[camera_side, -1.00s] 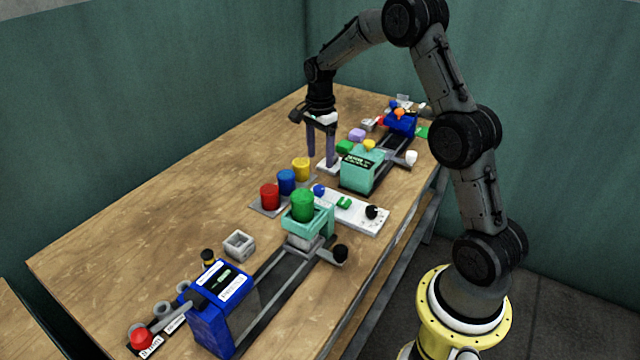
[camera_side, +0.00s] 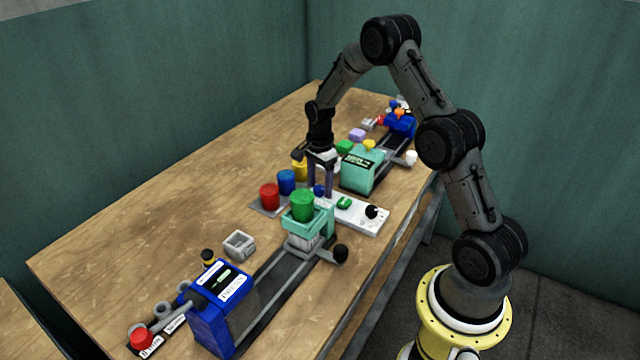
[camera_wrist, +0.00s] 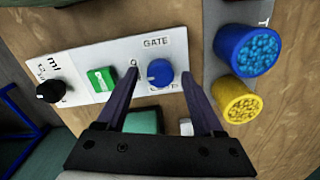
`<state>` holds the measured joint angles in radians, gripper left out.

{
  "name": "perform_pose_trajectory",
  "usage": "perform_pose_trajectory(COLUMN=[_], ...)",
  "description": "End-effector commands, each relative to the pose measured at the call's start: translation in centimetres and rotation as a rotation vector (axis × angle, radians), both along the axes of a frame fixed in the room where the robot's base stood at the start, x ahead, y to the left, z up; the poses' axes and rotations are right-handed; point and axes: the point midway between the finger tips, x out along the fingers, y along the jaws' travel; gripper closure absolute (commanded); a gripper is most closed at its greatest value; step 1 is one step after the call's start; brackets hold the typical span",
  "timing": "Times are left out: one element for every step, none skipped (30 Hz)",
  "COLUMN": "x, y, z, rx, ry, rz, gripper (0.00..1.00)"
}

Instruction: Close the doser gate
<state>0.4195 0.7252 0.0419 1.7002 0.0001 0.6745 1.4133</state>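The white control panel (camera_side: 352,211) lies on the table and carries a blue gate knob, a green switch (camera_side: 344,203) and a black knob (camera_side: 372,212). In the wrist view the blue knob (camera_wrist: 160,72) sits beside the printed word GATE, with smaller lettering partly hidden. My gripper (camera_wrist: 158,80) is open, its two dark fingers apart on either side of the blue knob. In the side view my gripper (camera_side: 320,192) is low over the panel's far end, by the blue knob (camera_side: 319,191). Whether the fingers touch the knob I cannot tell.
Red (camera_side: 269,197), blue (camera_side: 286,182) and yellow (camera_side: 300,170) cups stand close beside the panel.

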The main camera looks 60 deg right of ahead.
Motion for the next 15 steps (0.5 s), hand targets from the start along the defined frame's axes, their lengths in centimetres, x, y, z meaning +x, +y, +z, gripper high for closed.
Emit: perform_pose_trajectory(x=[0.00, 0.00, 0.00, 0.00, 0.00, 0.00, 0.00, 0.00, 0.00, 0.00, 0.00, 0.00, 0.00, 0.00, 0.00], y=[0.00, 0.00, 0.00, 0.00, 0.00, 0.00, 0.00, 0.00, 0.00, 0.00, 0.00, 0.00, 0.00, 0.00, 0.00], z=[0.02, 0.02, 0.03, 0.03, 0.03, 0.03, 0.04, 0.04, 0.04, 0.05, 0.05, 0.05, 0.05, 0.06, 0.06], rx=[0.000, 0.000, 0.000, 0.000, 0.000, 0.000, 0.000, 0.000, 0.000, 0.000, 0.000, 0.000, 0.000, 0.000, 0.000], ry=[0.000, 0.000, 0.000, 0.000, 0.000, 0.000, 0.000, 0.000, 0.000, 0.000, 0.000, 0.000, 0.000, 0.000, 0.000], rz=[0.000, 0.000, 0.000, 0.000, 0.000, 0.000, 0.000, 0.000, 0.000, 0.000, 0.000, 0.000, 0.000, 0.000, 0.001], gripper=[0.42, 0.47, 0.54, 0.60, 0.65, 0.72, 0.78, 0.83, 0.90, 0.96, 1.00, 1.00, 1.00, 1.00, 1.00])
